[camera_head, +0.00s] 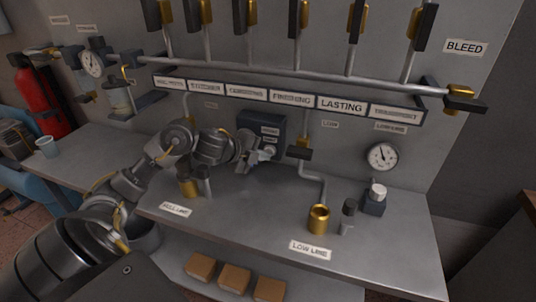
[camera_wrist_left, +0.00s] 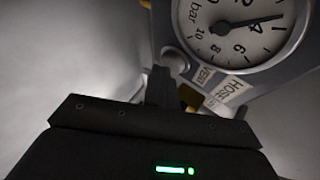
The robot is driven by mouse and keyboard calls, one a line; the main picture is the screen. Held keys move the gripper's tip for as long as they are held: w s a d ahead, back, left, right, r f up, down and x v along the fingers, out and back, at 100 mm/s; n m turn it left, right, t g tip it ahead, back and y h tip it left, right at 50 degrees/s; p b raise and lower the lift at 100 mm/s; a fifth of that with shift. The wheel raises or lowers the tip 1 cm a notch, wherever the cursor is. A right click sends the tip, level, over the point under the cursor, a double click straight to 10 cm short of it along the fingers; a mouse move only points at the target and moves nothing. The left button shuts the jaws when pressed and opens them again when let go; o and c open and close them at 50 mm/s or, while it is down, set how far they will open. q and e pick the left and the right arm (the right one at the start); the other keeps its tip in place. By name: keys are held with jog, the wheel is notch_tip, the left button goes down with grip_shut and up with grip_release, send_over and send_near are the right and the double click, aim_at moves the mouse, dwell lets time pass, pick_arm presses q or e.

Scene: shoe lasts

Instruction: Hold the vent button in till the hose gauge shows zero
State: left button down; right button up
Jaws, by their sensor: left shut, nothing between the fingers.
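The hose gauge (camera_wrist_left: 228,32) fills the top right of the left wrist view, its dial turned and marked in bar; the needle points near 4. Below it are a VENT label (camera_wrist_left: 205,76) and a HOSE label (camera_wrist_left: 231,89). A round grey button (camera_wrist_left: 175,62) sits on the panel beside the VENT label. My left gripper (camera_wrist_left: 161,82) is shut and empty, its tips close below the button; I cannot tell whether they touch. In the head view the left gripper (camera_head: 264,156) is at the lower front of the dark blue box (camera_head: 262,123) on the wall. The right gripper is not seen.
Above runs a pipe (camera_head: 300,73) with several valve levers and a label rail. The bench front (camera_head: 260,225) is mostly clear.

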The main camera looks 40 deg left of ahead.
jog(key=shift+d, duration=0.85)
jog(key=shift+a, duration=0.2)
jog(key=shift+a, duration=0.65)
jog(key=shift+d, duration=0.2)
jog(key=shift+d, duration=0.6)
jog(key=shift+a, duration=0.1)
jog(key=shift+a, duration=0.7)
